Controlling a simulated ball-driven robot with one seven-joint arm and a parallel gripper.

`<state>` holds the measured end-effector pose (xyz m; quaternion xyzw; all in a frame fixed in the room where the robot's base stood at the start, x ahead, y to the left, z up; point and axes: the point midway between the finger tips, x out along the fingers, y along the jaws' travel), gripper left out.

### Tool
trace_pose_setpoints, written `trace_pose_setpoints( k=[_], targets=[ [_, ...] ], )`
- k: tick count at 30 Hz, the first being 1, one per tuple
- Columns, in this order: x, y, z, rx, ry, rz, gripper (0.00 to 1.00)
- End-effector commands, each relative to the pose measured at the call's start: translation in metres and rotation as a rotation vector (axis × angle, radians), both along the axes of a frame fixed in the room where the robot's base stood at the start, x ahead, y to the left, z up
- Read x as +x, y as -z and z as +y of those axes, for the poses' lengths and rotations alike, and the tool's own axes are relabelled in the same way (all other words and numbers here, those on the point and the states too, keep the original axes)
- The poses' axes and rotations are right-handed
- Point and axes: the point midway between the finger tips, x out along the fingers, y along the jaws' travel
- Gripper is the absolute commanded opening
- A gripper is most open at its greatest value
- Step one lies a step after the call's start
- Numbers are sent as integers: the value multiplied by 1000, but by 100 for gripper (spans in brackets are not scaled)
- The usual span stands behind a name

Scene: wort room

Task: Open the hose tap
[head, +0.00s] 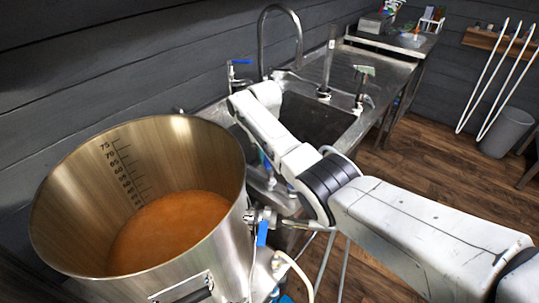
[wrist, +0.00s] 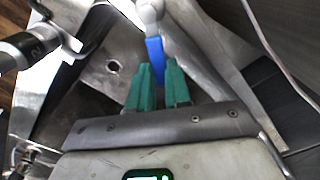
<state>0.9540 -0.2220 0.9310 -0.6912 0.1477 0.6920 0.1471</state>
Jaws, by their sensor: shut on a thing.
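In the wrist view my gripper (wrist: 158,72) has its green fingers closed on either side of a blue lever (wrist: 154,48). The lever hangs from a grey metal tap body (wrist: 150,12). In the head view my arm reaches over the sink and hides the fingers. A bit of blue (head: 265,160) shows under the arm, too small to make out. A tap with a blue lever (head: 241,62) stands at the wall behind the sink, and no fingers show on it. I cannot tell for certain which tap the held lever belongs to.
A large steel kettle (head: 60,190) with brown liquid stands at the left. Its valve has a blue handle (head: 262,233), close to my arm. A curved faucet (head: 298,35) rises behind the sink (head: 310,112). Wooden floor (head: 420,150) is free at the right.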

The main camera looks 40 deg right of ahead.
Motion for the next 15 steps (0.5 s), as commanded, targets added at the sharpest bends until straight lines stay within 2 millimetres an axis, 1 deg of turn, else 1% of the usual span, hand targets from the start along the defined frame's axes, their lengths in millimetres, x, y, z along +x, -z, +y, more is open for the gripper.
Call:
trace_pose_setpoints(
  k=[9, 15],
  targets=[
    [6, -2, 18, 1, -293, -3, 0],
    [6, -2, 27, 1, -443, -4, 0]
  ],
)
